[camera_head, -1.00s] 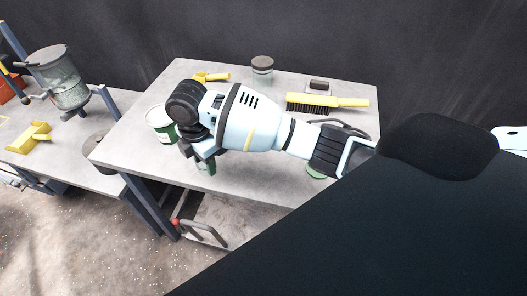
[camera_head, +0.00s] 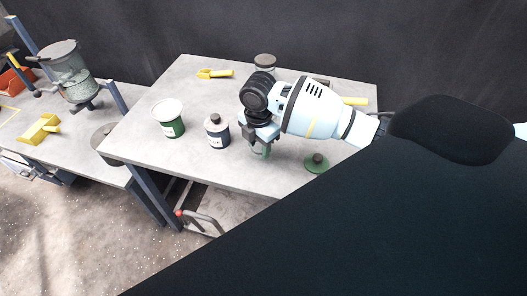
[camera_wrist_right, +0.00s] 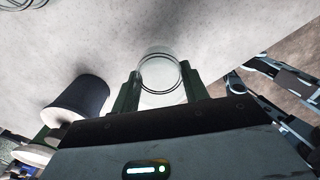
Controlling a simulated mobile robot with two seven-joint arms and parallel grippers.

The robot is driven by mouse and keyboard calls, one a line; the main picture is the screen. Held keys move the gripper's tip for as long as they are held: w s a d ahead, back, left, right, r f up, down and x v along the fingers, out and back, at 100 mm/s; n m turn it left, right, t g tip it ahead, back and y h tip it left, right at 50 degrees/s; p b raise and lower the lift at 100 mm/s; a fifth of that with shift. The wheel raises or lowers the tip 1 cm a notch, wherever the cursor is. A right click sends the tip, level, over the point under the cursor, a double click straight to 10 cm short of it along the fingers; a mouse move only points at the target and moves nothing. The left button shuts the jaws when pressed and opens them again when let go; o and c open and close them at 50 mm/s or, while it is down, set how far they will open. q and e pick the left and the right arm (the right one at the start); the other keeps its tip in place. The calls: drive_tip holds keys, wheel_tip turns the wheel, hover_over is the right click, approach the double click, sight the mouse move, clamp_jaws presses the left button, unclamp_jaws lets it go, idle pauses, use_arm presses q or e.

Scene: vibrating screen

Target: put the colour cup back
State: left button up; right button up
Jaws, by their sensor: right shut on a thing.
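The cup (camera_wrist_right: 160,72) is clear and round-rimmed, and it sits between the two fingers of my right gripper (camera_wrist_right: 165,88) in the right wrist view. In the head view my right gripper (camera_head: 262,136) is shut on this cup (camera_head: 260,153), of which only a pale greenish lower part shows below the fingers. They are over the front middle of the grey table, between a dark blue lidded jar and a green lid. I cannot tell whether the cup touches the table. My left gripper is not in view.
The dark blue jar (camera_head: 216,133) stands close left of the gripper, with an open green tub (camera_head: 168,121) beyond it. The green knobbed lid (camera_head: 317,164) lies to the right. A yellow scoop (camera_head: 210,74) and a lidded glass jar (camera_head: 265,62) are at the back. The sieve machine (camera_head: 70,75) is left.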

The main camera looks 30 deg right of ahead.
drive_tip(key=shift+s+d, duration=0.1)
drive_tip(key=shift+d, duration=0.3)
drive_tip(key=shift+s+d+f, duration=0.15)
drive_tip(key=shift+d+f, duration=0.05)
drive_tip(key=shift+d, duration=0.05)
drive_tip(key=shift+f, duration=1.6)
drive_tip(key=shift+f, duration=0.15)
drive_tip(key=o, duration=1)
drive_tip(key=shift+o, duration=0.2)
wheel_tip(320, 180, up, 12)
drive_tip(key=p, duration=0.1)
